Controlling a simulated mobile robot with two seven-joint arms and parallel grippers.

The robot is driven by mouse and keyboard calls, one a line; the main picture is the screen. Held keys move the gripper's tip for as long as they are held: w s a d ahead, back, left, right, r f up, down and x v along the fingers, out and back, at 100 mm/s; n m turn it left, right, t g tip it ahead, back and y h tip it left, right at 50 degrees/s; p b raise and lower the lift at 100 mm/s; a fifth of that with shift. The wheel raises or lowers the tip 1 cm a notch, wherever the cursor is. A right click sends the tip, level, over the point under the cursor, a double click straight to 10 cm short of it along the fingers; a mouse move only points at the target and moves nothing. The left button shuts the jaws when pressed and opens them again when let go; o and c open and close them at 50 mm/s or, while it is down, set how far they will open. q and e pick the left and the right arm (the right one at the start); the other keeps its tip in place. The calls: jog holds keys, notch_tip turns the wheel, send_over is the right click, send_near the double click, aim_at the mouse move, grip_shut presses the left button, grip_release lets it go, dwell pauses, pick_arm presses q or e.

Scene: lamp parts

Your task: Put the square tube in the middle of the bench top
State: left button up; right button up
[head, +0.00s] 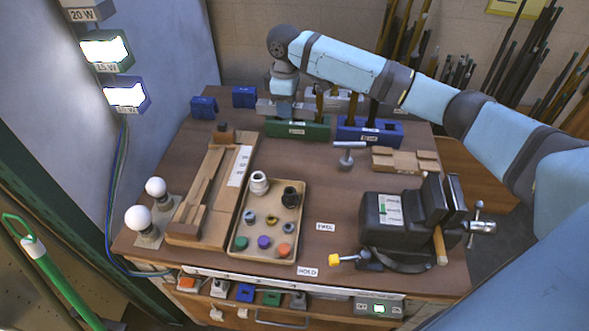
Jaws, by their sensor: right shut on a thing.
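My right arm reaches in from the right to the back of the bench top (330,205). My right gripper (284,98) points down over a grey block (265,108) behind the green block. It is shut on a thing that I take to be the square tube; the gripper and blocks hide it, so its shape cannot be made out. A brown upright tube (319,104) shows beside it at the green block (298,128). A dark upright tube (374,112) stands at the blue block (370,132). My left gripper is not in view.
The middle of the bench is mostly clear, with a small label (326,227). A tray (240,242) of small parts and a wooden fixture (190,235) lie left. A vise (395,222) stands right, and a grey T-shaped piece (347,158) stands behind the middle.

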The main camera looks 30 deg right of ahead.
aim_at(288, 162)
jog(key=shift+w+d+r+n, duration=0.25)
jog(key=shift+w+d+n, duration=0.05)
jog(key=shift+w, duration=0.15)
notch_tip(288, 162, down, 20)
jog(key=shift+r+b, duration=0.25)
jog(key=shift+b, duration=0.45)
jog(key=o, duration=1)
jog(key=shift+f, duration=0.1)
jog(key=shift+c, duration=0.2)
notch_tip(288, 162, up, 12)
jog(key=shift+r+p, duration=0.2)
jog(key=shift+p, duration=0.2)
